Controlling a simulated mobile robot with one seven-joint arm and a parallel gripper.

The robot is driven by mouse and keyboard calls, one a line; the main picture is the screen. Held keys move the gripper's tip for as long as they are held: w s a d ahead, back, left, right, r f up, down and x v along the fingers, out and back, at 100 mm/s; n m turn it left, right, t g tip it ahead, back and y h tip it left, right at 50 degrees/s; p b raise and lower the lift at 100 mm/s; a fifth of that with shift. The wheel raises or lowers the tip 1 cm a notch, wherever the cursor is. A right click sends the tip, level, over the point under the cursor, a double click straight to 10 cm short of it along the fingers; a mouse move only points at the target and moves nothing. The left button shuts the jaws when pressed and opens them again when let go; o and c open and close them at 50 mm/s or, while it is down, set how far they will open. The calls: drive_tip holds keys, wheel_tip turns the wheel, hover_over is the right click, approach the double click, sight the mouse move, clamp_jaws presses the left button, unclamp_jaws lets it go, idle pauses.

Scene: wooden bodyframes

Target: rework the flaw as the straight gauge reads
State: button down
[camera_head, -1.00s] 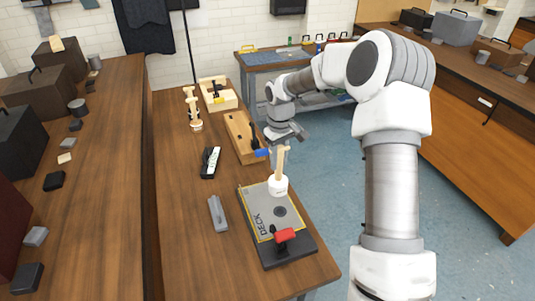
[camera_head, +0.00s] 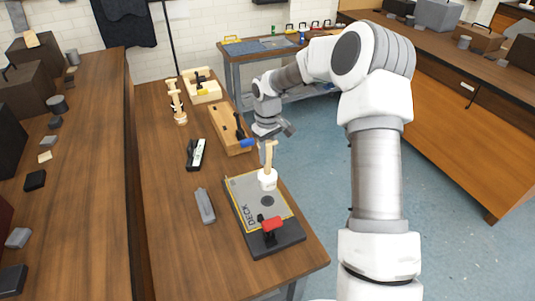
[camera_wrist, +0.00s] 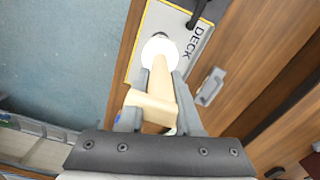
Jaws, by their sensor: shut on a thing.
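A wooden bodyframe piece (camera_head: 268,158) with a round white base (camera_head: 267,180) stands about upright over the far part of the grey deck plate (camera_head: 245,190), which is marked DECK. My gripper (camera_head: 266,141) is at its top from above. In the wrist view my gripper (camera_wrist: 160,112) has its fingers on both sides of the wooden piece (camera_wrist: 158,82), shut on it. The white base (camera_wrist: 160,50) lies over the plate's edge region; whether it touches cannot be told. A red-handled clamp (camera_head: 270,224) is at the plate's near end. I cannot tell which item is the straight gauge.
A grey bar-like tool (camera_head: 205,205) and a black-and-white device (camera_head: 196,153) lie left of the deck. A wooden block with holes (camera_head: 225,128), another wooden figure (camera_head: 177,105) and a light tray (camera_head: 201,92) are farther back. The bench's near left is clear.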

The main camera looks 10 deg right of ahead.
sight(267, 174)
wheel_tip(267, 174, down, 10)
drive_tip(key=b, duration=0.7)
drive_tip(key=shift+r+p, duration=0.5)
drive_tip(key=shift+r, duration=0.15)
wheel_tip(267, 174, up, 9)
drive_tip(key=p, duration=0.5)
drive_tip(key=shift+f, duration=0.35)
drive_tip(key=s+r, duration=0.2)
drive_tip(key=s, duration=0.7)
